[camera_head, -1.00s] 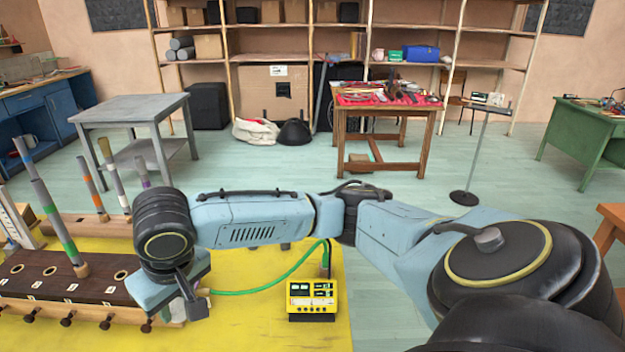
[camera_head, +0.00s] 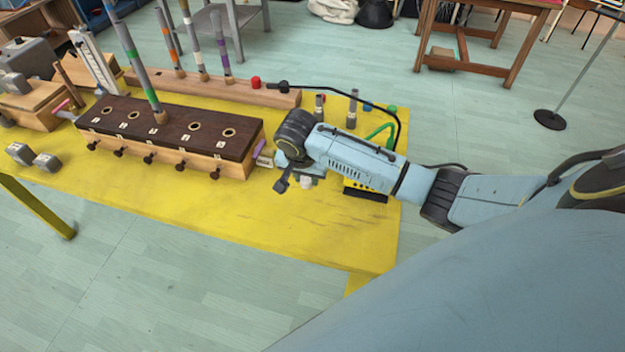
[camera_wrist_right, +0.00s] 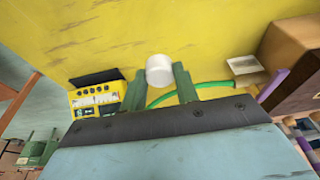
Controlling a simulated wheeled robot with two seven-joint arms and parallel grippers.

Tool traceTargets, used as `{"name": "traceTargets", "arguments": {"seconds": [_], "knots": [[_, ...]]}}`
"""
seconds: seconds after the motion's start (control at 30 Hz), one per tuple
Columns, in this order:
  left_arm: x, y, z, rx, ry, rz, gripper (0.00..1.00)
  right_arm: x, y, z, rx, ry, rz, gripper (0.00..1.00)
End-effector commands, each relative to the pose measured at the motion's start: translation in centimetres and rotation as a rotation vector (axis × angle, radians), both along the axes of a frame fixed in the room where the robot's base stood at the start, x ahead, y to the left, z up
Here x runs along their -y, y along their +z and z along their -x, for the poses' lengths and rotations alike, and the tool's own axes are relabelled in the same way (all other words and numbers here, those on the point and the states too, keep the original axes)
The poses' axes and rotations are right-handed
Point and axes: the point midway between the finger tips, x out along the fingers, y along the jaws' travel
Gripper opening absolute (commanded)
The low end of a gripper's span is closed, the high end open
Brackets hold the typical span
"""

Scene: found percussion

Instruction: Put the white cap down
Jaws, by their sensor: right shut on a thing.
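The white cap (camera_wrist_right: 160,69) sits between the two green fingertips of my right gripper (camera_wrist_right: 157,80) in the right wrist view, over the yellow tabletop. In the head view the cap is a small pale spot (camera_head: 306,182) under the end of my right arm, partly hidden by it. My right gripper is shut on the cap, just right of the dark-topped wooden block. I cannot tell whether the cap touches the yellow surface. My left gripper is out of view.
The yellow tabletop (camera_head: 300,238) is bare in front. The wooden block with holes and pegs (camera_head: 173,122) stands left. A yellow meter (camera_wrist_right: 95,97) with a green cable (camera_wrist_right: 215,84) is close to the gripper. A long wooden rail (camera_head: 215,88) holds striped tubes behind.

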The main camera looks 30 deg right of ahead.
Motion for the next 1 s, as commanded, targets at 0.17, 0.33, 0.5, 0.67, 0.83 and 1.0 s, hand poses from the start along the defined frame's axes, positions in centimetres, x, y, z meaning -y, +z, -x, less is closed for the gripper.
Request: {"name": "traceTargets", "arguments": {"seconds": [0.17,0.33,0.5,0.67,0.83,1.0], "knots": [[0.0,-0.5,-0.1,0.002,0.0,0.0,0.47,0.0,-2.2,0.0,0.0,0.001,0.0,0.09],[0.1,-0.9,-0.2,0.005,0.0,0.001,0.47,0.0,-3.8,0.0,-0.001,0.002,0.001,0.09],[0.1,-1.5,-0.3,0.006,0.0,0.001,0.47,0.0,-5.9,0.0,0.0,0.003,0.0,0.09],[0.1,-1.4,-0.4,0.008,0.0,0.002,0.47,0.0,-5.9,0.0,0.002,0.003,0.0,0.09],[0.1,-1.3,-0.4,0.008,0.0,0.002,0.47,-0.1,-6.1,0.0,0.001,0.002,-0.001,0.09],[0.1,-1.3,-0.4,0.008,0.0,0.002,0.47,-0.1,-6.2,0.0,0.002,0.004,-0.001,0.45]]}}
